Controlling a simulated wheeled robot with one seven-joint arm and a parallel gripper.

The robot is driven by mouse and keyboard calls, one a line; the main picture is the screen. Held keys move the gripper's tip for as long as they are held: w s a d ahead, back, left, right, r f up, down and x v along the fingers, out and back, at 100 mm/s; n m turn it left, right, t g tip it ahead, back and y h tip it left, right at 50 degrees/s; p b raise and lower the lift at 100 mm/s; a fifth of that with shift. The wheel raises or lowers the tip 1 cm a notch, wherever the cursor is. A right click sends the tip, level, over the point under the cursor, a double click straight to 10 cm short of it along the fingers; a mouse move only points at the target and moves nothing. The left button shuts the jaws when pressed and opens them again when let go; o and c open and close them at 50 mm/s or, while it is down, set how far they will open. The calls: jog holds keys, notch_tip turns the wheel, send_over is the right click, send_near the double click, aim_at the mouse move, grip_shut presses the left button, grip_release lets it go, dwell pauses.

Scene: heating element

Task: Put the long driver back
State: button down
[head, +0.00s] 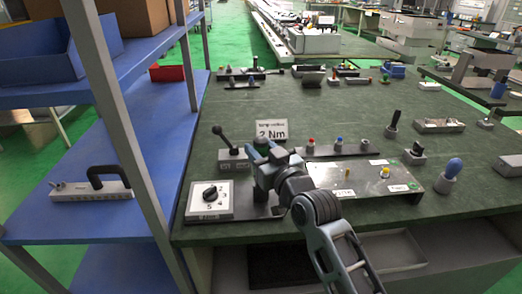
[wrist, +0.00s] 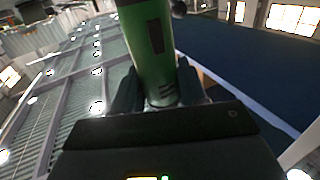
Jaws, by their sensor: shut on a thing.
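My gripper (head: 266,174) is over the front left of the green worktable (head: 300,112). In the wrist view my gripper (wrist: 157,88) is shut on a thick green handle (wrist: 148,42), which stands between the two dark fingers. I take it to be the driver; its shaft is hidden and I cannot tell its length. A bit of green also shows at the top of my gripper in the head view.
A dial box (head: 211,200) and a block with a black lever (head: 232,155) stand close left of my gripper. A "2 Nm" sign (head: 271,129) stands just behind. A metal plate (head: 365,179) lies to the right. A blue shelf (head: 150,140) with posts borders the left side.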

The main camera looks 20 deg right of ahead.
jog(key=shift+f, duration=0.15)
jog(key=shift+f, duration=0.2)
jog(key=c, duration=0.6)
grip_release()
